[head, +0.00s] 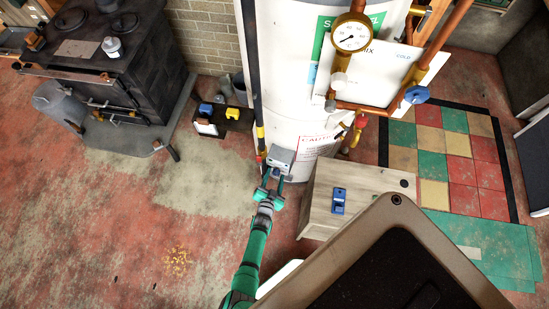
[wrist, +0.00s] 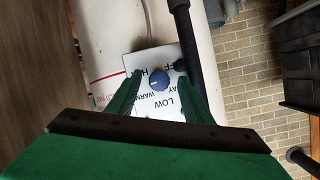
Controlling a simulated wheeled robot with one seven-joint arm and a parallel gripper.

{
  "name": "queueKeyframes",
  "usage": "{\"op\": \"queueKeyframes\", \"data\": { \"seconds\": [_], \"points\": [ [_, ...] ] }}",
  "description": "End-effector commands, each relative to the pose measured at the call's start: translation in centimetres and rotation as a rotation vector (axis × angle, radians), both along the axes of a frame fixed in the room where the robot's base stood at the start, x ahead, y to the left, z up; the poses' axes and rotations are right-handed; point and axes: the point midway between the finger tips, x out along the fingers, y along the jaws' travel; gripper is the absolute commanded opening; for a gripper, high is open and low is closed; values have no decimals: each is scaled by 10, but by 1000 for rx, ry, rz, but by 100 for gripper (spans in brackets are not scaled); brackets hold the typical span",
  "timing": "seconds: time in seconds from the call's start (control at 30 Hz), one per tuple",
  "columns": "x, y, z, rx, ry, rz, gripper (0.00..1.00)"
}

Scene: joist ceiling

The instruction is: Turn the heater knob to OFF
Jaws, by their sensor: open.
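The heater is a tall white tank (head: 290,95) in the head view, with a grey control box (head: 281,155) low on its front. In the wrist view the round blue knob (wrist: 159,80) sits on a white dial plate (wrist: 152,106). The plate carries the words LOW and WARM, with other lettering partly hidden by the fingers. The knob's exact pointing is too small to tell. My green gripper (head: 275,184) is in front of the control box. In the wrist view my gripper (wrist: 158,74) is open, one finger on each side of the knob; contact cannot be told.
A dark pipe (wrist: 190,48) runs close beside the dial plate. A wooden cabinet (head: 340,185) with a blue item (head: 338,200) stands right of the control box. A black stove (head: 110,65) is at the left. Open floor (head: 130,220) lies left of my arm.

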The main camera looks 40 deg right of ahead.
Motion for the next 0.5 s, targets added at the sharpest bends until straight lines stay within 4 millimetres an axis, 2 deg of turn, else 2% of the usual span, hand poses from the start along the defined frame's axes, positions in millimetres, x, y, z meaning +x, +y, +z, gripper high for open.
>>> {"op": "queueKeyframes", "data": {
  "seconds": [0.37,0.43,0.5],
  "points": [
    [1,-2,-1,-1,1,0,46],
    [1,-2,-1,-1,1,0,34],
    [1,-2,-1,-1,1,0,17]
  ]
}}
